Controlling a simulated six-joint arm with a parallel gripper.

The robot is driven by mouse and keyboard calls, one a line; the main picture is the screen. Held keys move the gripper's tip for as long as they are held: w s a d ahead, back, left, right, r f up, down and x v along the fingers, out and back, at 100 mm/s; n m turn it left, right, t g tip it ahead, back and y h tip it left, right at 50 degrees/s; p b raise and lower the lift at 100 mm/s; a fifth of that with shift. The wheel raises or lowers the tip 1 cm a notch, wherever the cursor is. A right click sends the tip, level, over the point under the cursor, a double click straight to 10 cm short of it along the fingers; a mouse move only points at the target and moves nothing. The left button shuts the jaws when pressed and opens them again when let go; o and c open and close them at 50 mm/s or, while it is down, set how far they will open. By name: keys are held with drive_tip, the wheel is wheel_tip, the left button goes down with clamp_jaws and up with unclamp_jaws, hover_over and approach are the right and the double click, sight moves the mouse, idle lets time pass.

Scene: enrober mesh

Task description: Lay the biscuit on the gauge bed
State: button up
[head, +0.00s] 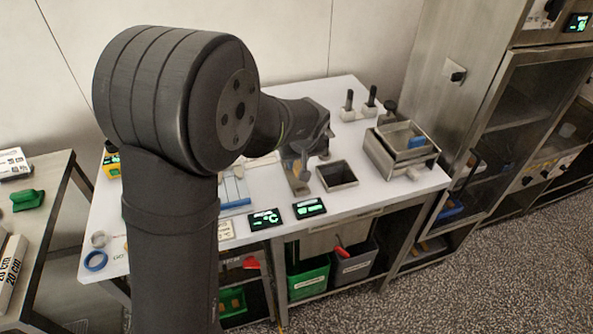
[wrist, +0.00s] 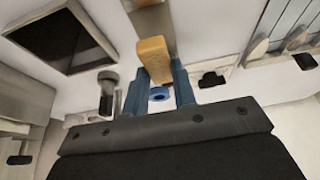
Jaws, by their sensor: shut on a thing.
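A tan, rounded-block biscuit (wrist: 154,56) is between the two blue fingers of my gripper (wrist: 158,85) in the wrist view. My gripper is shut on it. A flat grey-brown metal strip, which looks like the gauge bed (wrist: 158,24), lies just beyond the biscuit and is partly covered by it. I cannot tell whether the biscuit touches it. In the head view my gripper (head: 303,165) is low over the white table, above a narrow metal-and-brown piece (head: 297,184). My arm hides part of the table there.
A dark, metal-rimmed square bin (head: 336,175) stands right of my gripper. A metal tray box (head: 403,150) is farther right. Blue slats (head: 235,190) lie to the left, and two small green-lit displays (head: 310,208) sit at the front edge. A round grey knob (wrist: 108,77) is close beside the fingers.

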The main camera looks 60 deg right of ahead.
sight(298, 166)
drive_tip(key=shift+w+f, duration=0.15)
drive_tip(key=shift+f, duration=1.95)
drive_tip(key=shift+f, duration=0.2)
drive_tip(key=o, duration=0.8)
drive_tip(key=shift+c, duration=0.2)
drive_tip(key=shift+r, duration=0.3)
drive_tip(key=v, duration=1.1)
drive_tip(key=shift+r, duration=0.35)
